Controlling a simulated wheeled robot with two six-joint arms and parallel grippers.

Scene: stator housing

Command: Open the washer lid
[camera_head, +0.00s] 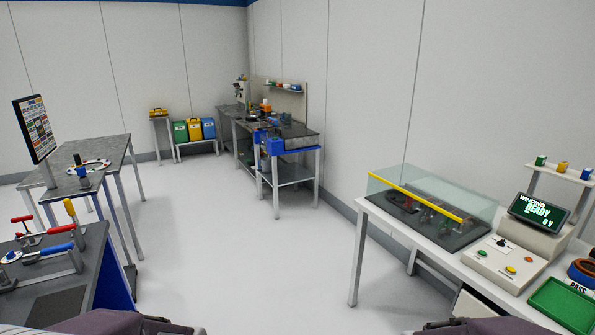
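No thing here is clearly marked as the washer. At the back, a grey box-like unit (297,143) with blue parts sits on a blue-framed stand (288,172). It is too small to make out a lid or its state. On the right table, a clear cover with a yellow edge bar (415,194) encloses dark parts. It appears to be lowered over them. Parts of my own arms show at the bottom edge, at left and right. Neither gripper is in view.
At left are a grey table (112,150) and a dark bench (90,262) with clamps. Open floor (240,250) lies between.

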